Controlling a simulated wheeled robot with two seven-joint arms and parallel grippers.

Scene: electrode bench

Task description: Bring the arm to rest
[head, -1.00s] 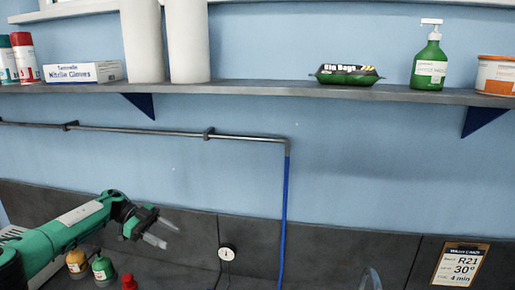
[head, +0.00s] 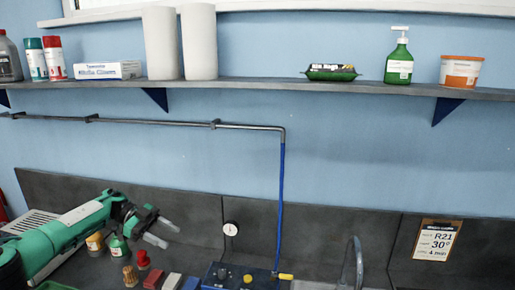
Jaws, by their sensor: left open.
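My left arm, green, comes in from the lower left in the head view. My left gripper (head: 164,233) is at its end, open, with two pale fingers apart and nothing between them. It is in the air in front of the dark splashback, above the bench items. My right gripper does not show.
Bottles with orange (head: 95,243) and green (head: 118,249) tops are close by the left arm. A red-topped item (head: 143,259), a blue box with knobs (head: 225,276) and a tap (head: 356,262) stand along the bench. A shelf (head: 270,85) with bottles and rolls runs above.

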